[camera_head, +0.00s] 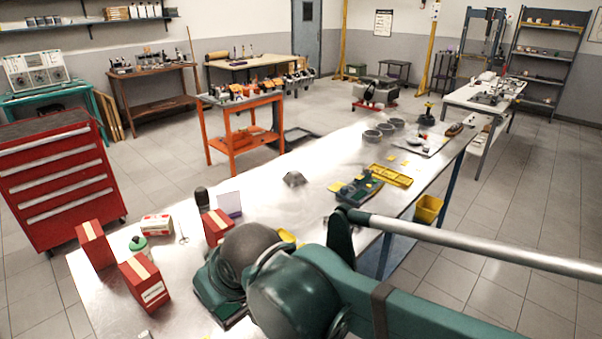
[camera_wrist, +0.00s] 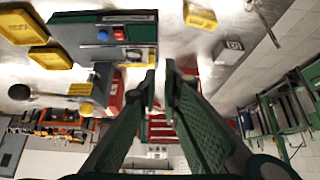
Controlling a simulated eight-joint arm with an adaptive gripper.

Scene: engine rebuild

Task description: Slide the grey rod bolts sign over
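A small grey block with a pale printed face (camera_wrist: 229,50) lies on the metal bench at upper right in the wrist view. It may be the rod bolts sign, but its print is too small to read. My gripper (camera_wrist: 160,88) shows in the wrist view with a narrow gap between its fingertips and nothing held between them. The grey block is apart from the fingers, up and to their right. In the head view my green arm covers part of the bench front, and the fingers are hidden there. I cannot pick out the sign in that view.
Red boxes (camera_head: 145,281), a green-capped bottle (camera_head: 140,247) and a white-and-red box (camera_head: 157,224) stand on the bench's near left. A yellow tray (camera_head: 390,175) lies farther back. The bench middle is mostly clear.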

